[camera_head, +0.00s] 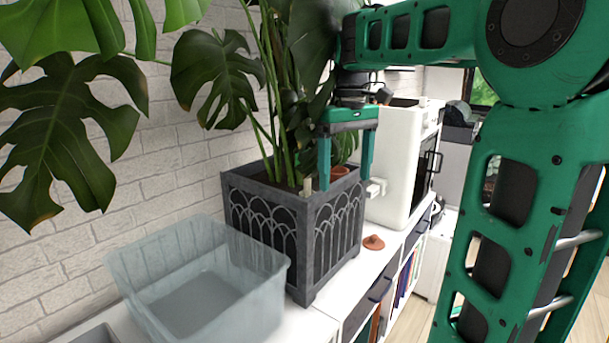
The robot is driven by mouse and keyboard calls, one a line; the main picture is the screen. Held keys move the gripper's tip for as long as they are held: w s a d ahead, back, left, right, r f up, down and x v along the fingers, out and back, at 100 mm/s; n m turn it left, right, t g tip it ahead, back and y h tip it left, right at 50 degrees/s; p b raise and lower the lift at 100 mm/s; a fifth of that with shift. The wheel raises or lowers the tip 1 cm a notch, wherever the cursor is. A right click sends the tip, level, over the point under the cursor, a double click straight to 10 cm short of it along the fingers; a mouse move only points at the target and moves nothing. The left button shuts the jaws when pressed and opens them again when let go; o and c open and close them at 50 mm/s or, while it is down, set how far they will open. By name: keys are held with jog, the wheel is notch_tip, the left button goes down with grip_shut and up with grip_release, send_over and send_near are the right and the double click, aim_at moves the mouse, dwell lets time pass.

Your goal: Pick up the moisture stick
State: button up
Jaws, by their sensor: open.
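The moisture stick appears to be the short pale stick (307,187) standing upright at the near right corner of the soil in the dark square planter (290,235). It is small in the picture and its lower part is hidden by the planter rim.
A large monstera (85,120) grows from the planter, its leaves crowding the arm. A clear plastic bin (200,290) stands at front left. A white appliance (396,165) stands behind the planter. A small terracotta piece (374,242) lies on the white cabinet top. A brick wall bounds the left.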

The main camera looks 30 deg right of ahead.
aim_at(307, 169)
jog(key=w+a+r+n, duration=0.1)
jog(key=w+r, duration=0.1)
jog(key=w, duration=0.1)
jog(key=w+a+r+n, duration=0.1)
jog(key=w+r, duration=0.2)
jog(key=w, duration=0.1)
jog(key=w+a+r+n, duration=0.1)
jog(key=w+r+n, duration=0.1)
jog(key=w+r, duration=0.1)
jog(key=shift+w+a, duration=0.1)
jog(key=shift+w, duration=0.2)
jog(key=shift+a+f, duration=0.15)
jog(key=shift+f, duration=2.45)
jog(key=shift+a+f, duration=0.1)
jog(key=shift+f, duration=2.5)
jog(key=c, duration=1.2)
jog(key=shift+c, duration=0.2)
notch_tip(307, 169, up, 18)
jog(key=shift+r, duration=0.25)
jog(key=shift+s, duration=0.1)
